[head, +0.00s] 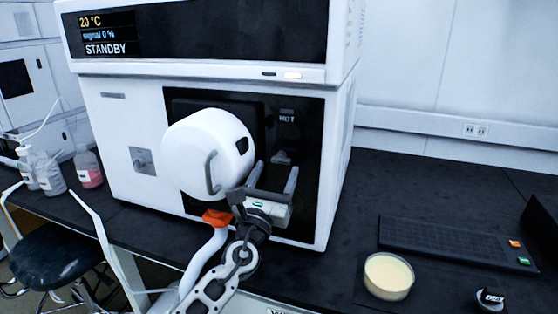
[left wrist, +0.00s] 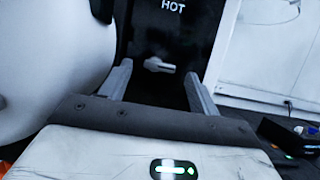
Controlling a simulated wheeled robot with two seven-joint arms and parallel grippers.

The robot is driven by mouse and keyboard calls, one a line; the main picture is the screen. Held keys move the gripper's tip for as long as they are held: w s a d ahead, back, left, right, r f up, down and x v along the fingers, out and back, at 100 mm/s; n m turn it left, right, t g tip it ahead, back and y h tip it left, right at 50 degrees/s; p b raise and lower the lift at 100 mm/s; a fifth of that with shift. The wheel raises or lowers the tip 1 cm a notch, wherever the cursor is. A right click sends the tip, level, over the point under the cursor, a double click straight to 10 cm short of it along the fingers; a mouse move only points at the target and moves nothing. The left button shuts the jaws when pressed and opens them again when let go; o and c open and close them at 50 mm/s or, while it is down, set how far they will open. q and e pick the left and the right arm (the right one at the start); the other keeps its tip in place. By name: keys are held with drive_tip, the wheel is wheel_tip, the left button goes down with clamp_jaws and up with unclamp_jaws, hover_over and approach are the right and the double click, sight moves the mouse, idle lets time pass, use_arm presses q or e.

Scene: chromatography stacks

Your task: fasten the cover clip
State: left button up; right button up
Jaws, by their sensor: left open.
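A small pale grey clip or latch (head: 281,158) sits on the dark front panel of the white instrument, below a "HOT" label. It also shows in the left wrist view (left wrist: 159,65). My left gripper (head: 274,170) is open in front of the panel, its fingers pointing at the clip. In the left wrist view the clip lies between the two fingertips, and I see no contact. A rounded white cover (head: 205,148) with a grey handle stands just left of my gripper. My right gripper is not in view.
The instrument's display (head: 105,35) reads 20 °C, signal 0 %, STANDBY. A dish of pale material (head: 388,275), a dark rack (head: 450,243) and a small black-capped item (head: 490,299) are on the right. Bottles (head: 88,167) stand left. The counter just right of the instrument is clear.

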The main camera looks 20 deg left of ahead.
sight(280, 162)
use_arm(q)
drive_tip(key=shift+x, duration=1.65)
drive_tip(key=c, duration=1)
